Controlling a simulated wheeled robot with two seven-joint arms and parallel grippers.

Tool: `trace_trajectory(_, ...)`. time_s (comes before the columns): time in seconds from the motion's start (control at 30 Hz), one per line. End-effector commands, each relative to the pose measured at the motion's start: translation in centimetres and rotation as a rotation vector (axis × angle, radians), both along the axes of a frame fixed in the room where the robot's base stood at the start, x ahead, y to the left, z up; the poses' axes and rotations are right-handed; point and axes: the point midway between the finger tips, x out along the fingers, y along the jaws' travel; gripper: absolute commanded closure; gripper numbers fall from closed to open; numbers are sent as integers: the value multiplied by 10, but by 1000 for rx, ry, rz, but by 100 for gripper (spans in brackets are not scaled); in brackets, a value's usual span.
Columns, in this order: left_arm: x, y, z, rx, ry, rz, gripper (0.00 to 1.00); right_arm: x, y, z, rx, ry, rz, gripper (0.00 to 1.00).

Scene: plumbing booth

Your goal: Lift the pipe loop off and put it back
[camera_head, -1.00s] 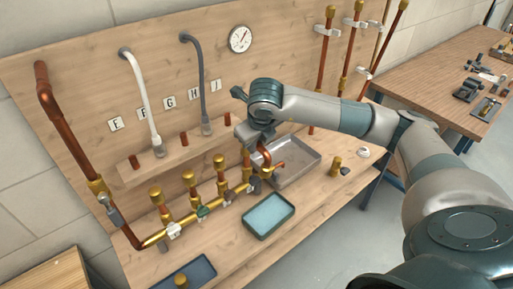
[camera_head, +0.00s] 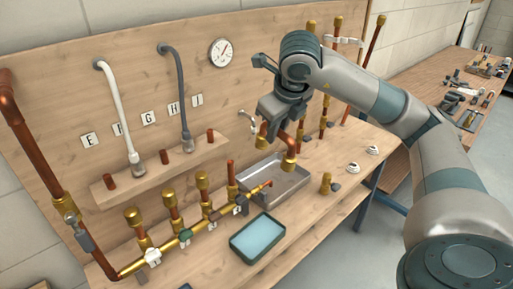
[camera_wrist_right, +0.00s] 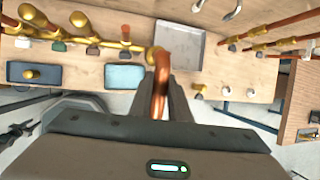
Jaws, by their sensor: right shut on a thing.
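The pipe loop (camera_head: 300,134) is a bent copper pipe with brass ends. My right gripper (camera_head: 282,112) is shut on it and holds it in the air, above the grey metal tray. In the right wrist view the loop (camera_wrist_right: 162,78) stands between my fingers, with a brass end at its far side. The brass manifold (camera_head: 194,229) runs along the bench with several valves and upright brass fittings. A bare copper stub (camera_head: 231,172) rises near its right end, apart from the loop. My left gripper is not in view.
The grey metal tray (camera_head: 301,195) is under the loop. A blue-lined tray (camera_head: 238,246) lies in front, and a small brass fitting (camera_head: 325,183) stands to the right. Upright copper pipes (camera_head: 331,85) are clipped on the backboard behind my right arm. A gauge (camera_head: 221,52) hangs above.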

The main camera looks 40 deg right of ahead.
Motion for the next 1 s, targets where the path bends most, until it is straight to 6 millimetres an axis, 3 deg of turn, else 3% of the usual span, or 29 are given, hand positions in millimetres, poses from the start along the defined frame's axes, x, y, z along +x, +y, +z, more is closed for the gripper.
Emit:
trace_trajectory(0.3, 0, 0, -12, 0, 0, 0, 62, -17, -17, 15, 0, -1, 0, 100)
trace_trajectory(1.0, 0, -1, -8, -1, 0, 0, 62, -17, -18, 20, 1, -1, 1, 100)
